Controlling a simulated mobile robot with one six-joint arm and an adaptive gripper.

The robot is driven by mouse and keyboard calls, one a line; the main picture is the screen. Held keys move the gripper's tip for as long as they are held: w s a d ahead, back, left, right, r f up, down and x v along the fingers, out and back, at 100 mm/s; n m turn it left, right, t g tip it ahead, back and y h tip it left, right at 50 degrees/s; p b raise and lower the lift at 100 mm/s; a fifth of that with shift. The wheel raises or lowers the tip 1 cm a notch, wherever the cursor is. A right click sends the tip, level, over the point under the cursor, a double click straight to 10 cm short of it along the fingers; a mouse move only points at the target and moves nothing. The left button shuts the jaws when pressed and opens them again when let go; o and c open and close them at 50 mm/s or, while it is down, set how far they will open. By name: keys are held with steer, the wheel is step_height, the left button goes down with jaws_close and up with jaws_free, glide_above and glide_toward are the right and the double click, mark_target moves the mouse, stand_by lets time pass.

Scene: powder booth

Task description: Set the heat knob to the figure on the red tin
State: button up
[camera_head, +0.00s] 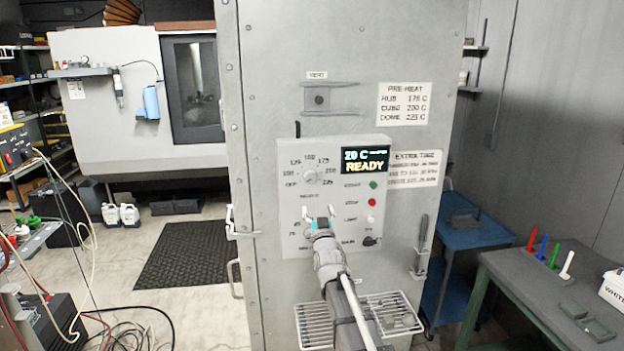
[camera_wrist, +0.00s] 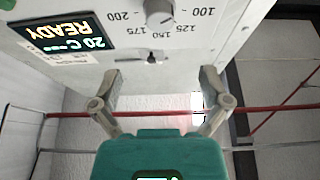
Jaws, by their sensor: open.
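The heat knob (camera_head: 311,177) is a grey dial at the upper left of the control panel (camera_head: 290,235), ringed by OFF and figures up to 225. It also shows, upside down, at the top of the wrist view (camera_wrist: 160,12). I cannot tell for sure which figure its pointer meets. The panel display (camera_head: 365,160) reads 20 C and READY. My gripper (camera_head: 319,212) is open and empty, in front of the panel below the heat knob in the head view. Its two fingers stand apart in the wrist view (camera_wrist: 160,76). I see no red tin in either view.
A pre-heat sign (camera_head: 403,104) lists HUB 175 C, CUBE 200 C, DOME 225 C. Buttons (camera_head: 372,202) line the panel's right side. A wire rack (camera_head: 400,312) is below. A bench (camera_head: 515,290) at right holds coloured sticks and a white box (camera_head: 613,290).

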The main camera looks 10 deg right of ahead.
mark_target(311, 180)
steer(key=p+x, duration=0.5)
steer(key=x, duration=0.8)
steer(key=shift+w, duration=0.35)
steer(key=shift+d, duration=0.1)
steer(key=c, duration=1.1)
steer(key=shift+c, duration=0.2)
